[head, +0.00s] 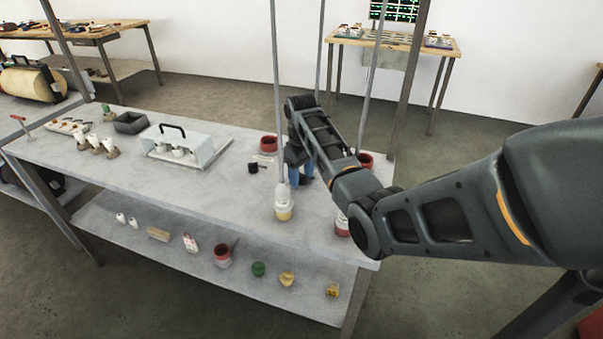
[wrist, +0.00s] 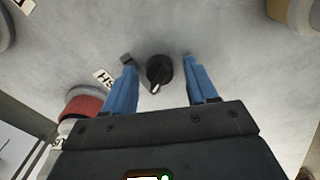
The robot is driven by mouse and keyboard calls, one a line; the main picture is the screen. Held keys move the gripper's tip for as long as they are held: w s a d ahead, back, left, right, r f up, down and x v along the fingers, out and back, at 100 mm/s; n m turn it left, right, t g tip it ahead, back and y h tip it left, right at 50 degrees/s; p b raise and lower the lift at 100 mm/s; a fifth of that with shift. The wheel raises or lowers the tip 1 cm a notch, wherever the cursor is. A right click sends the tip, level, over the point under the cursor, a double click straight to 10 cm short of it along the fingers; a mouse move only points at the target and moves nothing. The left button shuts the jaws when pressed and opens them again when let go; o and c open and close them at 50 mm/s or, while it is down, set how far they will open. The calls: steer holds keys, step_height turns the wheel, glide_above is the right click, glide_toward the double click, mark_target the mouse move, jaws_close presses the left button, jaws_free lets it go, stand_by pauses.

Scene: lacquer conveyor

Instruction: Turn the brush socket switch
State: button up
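The switch is a round black knob (wrist: 159,72) with a white pointer mark, seen in the wrist view on the grey bench top. A white label (wrist: 104,78) with letters ending in "SH", partly cut off from sight, lies beside it. My gripper (wrist: 160,62) is open, with one blue finger on each side of the knob and a visible gap on both sides. In the head view my gripper (head: 300,176) points down at the bench's right part, and I cannot make out the knob there.
Red pots (head: 268,143) stand close to my gripper, one also in the wrist view (wrist: 84,106). A yellow-banded jar (head: 283,206) is in front. A clear cover with a black handle (head: 190,145) stands left on the bench top (head: 235,208). Thin upright rods rise near my arm.

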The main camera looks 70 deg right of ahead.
steer(key=c, duration=1)
steer(key=shift+m, duration=0.3)
steer(key=m, duration=0.5)
steer(key=shift+m, duration=0.3)
steer(key=m, duration=0.5)
steer(key=shift+r+m, duration=0.1)
steer(key=shift+m, duration=0.2)
steer(key=o, duration=1.1)
steer(key=shift+c, duration=0.2)
